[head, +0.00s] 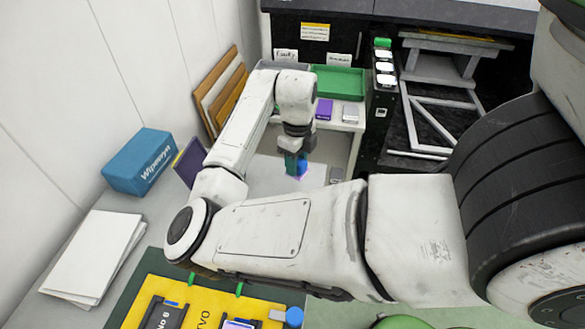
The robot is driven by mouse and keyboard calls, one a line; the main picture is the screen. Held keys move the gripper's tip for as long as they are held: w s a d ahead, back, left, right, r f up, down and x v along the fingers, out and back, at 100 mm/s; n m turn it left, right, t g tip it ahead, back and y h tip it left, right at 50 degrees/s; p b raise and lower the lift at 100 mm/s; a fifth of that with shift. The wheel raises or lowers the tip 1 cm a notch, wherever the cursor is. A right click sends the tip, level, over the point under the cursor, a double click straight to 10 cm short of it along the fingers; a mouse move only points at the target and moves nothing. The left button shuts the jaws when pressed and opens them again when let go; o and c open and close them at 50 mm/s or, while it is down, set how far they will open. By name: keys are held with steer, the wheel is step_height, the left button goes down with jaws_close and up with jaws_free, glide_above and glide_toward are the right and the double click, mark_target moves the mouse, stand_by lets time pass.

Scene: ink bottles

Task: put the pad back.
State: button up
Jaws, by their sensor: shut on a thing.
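My gripper (294,160) is at the far end of my arm, pointing down over the pale surface beyond the elbow. It is shut on a small blue thing (302,168), perhaps the pad. Only part of that thing shows, and I cannot tell whether it touches the surface below.
A green tray (340,82) stands behind the blocks. A black rack (381,100) stands right of the shelf. A blue box (138,162) and white papers (92,255) lie at left. A yellow panel (205,300) with dark holders is in front. My arm hides the middle.

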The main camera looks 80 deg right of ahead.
steer(key=f, duration=0.1)
steer(key=w+d+f, duration=0.1)
steer(key=shift+w+d+f, duration=0.2)
steer(key=shift+f, duration=0.1)
steer(key=shift+w+f, duration=0.1)
steer(key=shift+f, duration=1.5)
steer(key=shift+f, duration=0.1)
steer(key=o, duration=0.9)
steer(key=shift+o, duration=0.2)
step_height(320, 180, up, 12)
steer(key=shift+r, duration=0.15)
